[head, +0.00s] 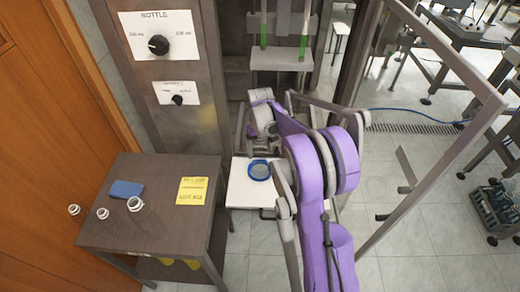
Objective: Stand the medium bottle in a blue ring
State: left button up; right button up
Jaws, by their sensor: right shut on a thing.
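A blue ring (259,169) lies on a white plate (240,193) inside the machine's front opening. I cannot tell for sure which is the medium one. My right gripper (252,140) is above and behind the ring, near the back of the opening. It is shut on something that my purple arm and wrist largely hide. My left gripper is out of view.
The side table (158,232) also holds a blue block (127,189) and a yellow note (192,190). The machine panel has two knobs (158,45). A grey-framed door (455,150) stands open on the right. A wooden door is at left.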

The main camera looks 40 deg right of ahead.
jog(key=shift+f, duration=0.25)
jog(key=o, duration=1.1)
jog(key=shift+r, duration=0.1)
